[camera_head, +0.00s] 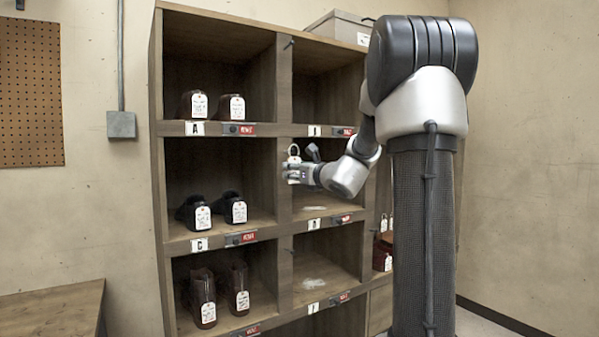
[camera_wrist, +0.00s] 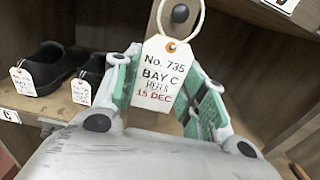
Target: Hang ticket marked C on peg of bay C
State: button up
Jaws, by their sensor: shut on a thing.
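My gripper (camera_head: 297,174) is in front of the shelf unit's middle row, by the upright between the left and right columns. In the wrist view my gripper (camera_wrist: 163,82) has its green-padded fingers shut on a white ticket (camera_wrist: 165,68), which reads "No. 735 BAY C HEELS 15 DEC". The ticket's pale string loop (camera_wrist: 202,22) stands above it; the ticket (camera_head: 293,168) also shows in the head view. Bay C's label (camera_head: 199,245) is under the middle-left bay, which holds dark shoes (camera_head: 238,207) with white tags. I cannot make out for certain which peg is bay C's.
The wooden shelf unit (camera_head: 159,200) has several bays with upright dividers. A dark peg (camera_head: 289,43) projects from the upper divider. Tagged shoes stand in the bays above and below bay C. A wooden bench (camera_head: 55,310) is at lower left.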

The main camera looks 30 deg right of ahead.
jog(key=shift+w+f, duration=0.25)
jog(key=shift+w, duration=0.7)
jog(key=shift+w+f, duration=0.25)
jog(key=shift+w, duration=0.7)
jog(key=o, duration=0.9)
jog(key=shift+c, duration=0.2)
